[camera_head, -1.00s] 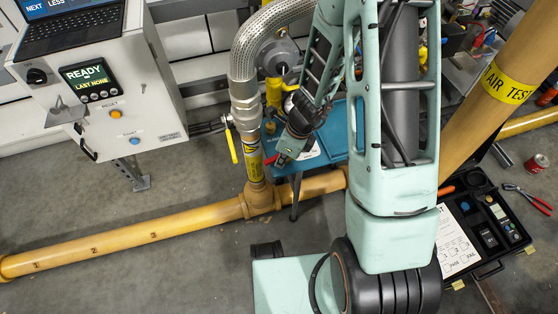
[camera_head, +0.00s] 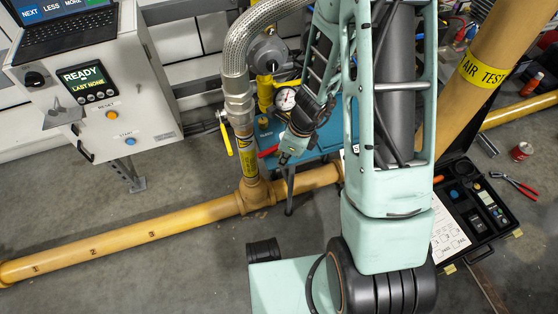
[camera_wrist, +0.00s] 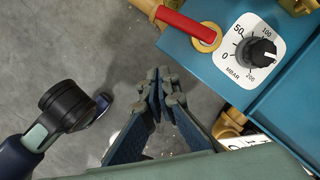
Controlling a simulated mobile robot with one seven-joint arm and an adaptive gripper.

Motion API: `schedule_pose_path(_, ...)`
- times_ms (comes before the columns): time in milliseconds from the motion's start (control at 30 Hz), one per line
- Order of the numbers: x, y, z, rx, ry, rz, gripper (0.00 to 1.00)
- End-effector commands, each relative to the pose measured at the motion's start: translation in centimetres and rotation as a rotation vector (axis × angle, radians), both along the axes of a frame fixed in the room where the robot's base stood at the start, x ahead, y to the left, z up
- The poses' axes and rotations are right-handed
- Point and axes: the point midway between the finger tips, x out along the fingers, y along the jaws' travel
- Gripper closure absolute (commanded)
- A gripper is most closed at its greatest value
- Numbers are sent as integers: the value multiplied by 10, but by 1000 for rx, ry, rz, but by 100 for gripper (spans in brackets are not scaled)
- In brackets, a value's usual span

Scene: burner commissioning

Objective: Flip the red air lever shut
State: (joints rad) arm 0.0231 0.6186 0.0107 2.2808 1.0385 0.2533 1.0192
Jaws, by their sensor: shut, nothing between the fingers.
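The red air lever (camera_wrist: 187,22) shows at the top of the wrist view, slanting down right to a brass ring (camera_wrist: 207,39) at the edge of the blue bench unit (camera_wrist: 200,75). It also shows in the head view (camera_head: 268,152), sticking out left of the unit. My gripper (camera_wrist: 160,78) is shut and empty. In the wrist view its fingertips are apart from the lever, with grey floor behind them. In the head view my gripper (camera_head: 284,159) is just right of and below the lever. Part of the unit is hidden behind my arm.
A black dial (camera_wrist: 262,52) marked in mbar sits on the unit. A vertical pipe with a yellow-handled valve (camera_head: 225,138) stands to the left, near a gauge (camera_head: 285,98). A grey control cabinet (camera_head: 150,85) stands farther left. A yellow pipe (camera_head: 120,238) crosses the floor.

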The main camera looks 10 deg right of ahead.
Motion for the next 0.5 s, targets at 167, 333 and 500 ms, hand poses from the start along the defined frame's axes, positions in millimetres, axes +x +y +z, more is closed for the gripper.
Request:
schedule_pose_path(167,-9,-4,45,-1,-1,1,100)
schedule_pose_path(333,-15,-6,67,0,-1,0,100)
schedule_pose_path(500,-18,-7,75,0,1,0,100)
